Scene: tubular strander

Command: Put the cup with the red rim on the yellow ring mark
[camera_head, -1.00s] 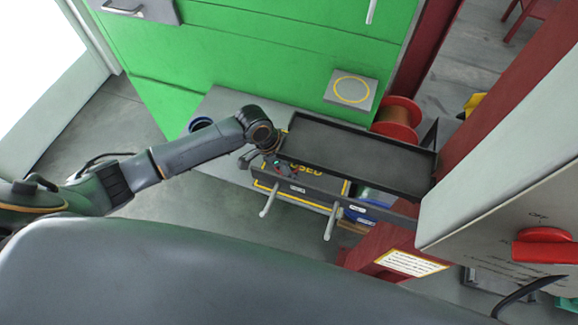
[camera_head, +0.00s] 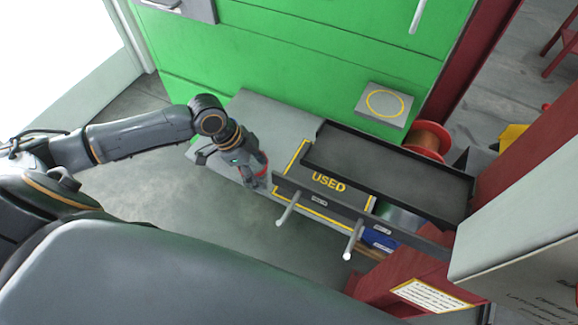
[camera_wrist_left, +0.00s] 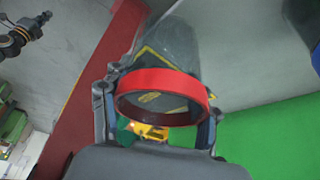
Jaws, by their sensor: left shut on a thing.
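The cup with the red rim (camera_wrist_left: 165,85) is held in my left gripper (camera_wrist_left: 158,112). In the head view my left gripper (camera_head: 256,176) is shut on the cup, left of the black tray, and only a bit of red shows. The yellow ring mark (camera_head: 367,102) lies on a small grey block by the green cabinet, up and right of the gripper. Nothing stands on the ring. My right gripper is not in view.
A black tray (camera_head: 400,176) lies between the gripper side and the red post. A yellow-outlined area marked USED (camera_head: 329,183) is on the grey bench (camera_head: 262,112). White handles (camera_head: 288,208) stick out in front. A red spool (camera_head: 428,139) stands right of the ring block.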

